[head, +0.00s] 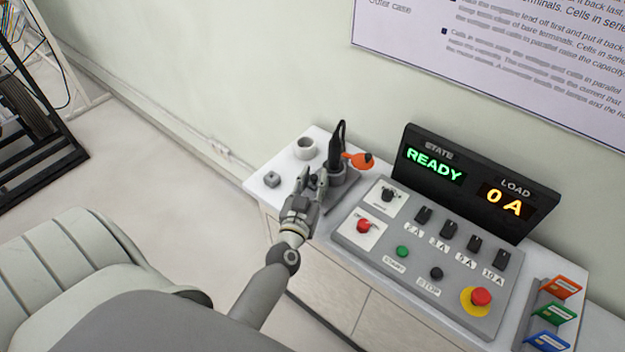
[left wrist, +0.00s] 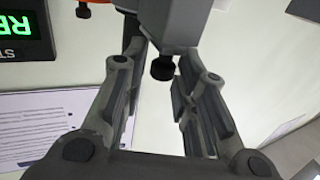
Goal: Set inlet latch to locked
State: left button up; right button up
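The inlet (head: 339,175) is a dark grey housing near the left end of the bench, with a black plug (head: 336,147) standing in it and an orange flap (head: 357,160) at its right. My left gripper (head: 312,181) is at the inlet's left side. In the left wrist view its fingers (left wrist: 162,85) are spread apart, with nothing held. A grey part of the inlet (left wrist: 178,20) reaches down there, and a small black knob (left wrist: 162,68) sits between the fingers, apart from both. The knob's lock position cannot be read. My right gripper is out of view.
A control panel (head: 385,240) with knobs, switches and a red stop button stands right of the inlet. Behind it a display (head: 475,185) reads READY and 0 A. Coloured cards (head: 555,312) stand at right.

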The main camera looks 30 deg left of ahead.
pick_arm(q)
grip_shut()
jog(key=shift+w+r, duration=0.15)
jog(key=shift+w, duration=0.35)
jog(key=shift+w+p, duration=0.4)
jog(key=shift+w, duration=0.35)
jog(key=shift+s, duration=0.1)
jog(key=shift+o, duration=2.1)
grip_release()
jog(key=shift+o, duration=0.4)
jog(key=shift+w, duration=0.2)
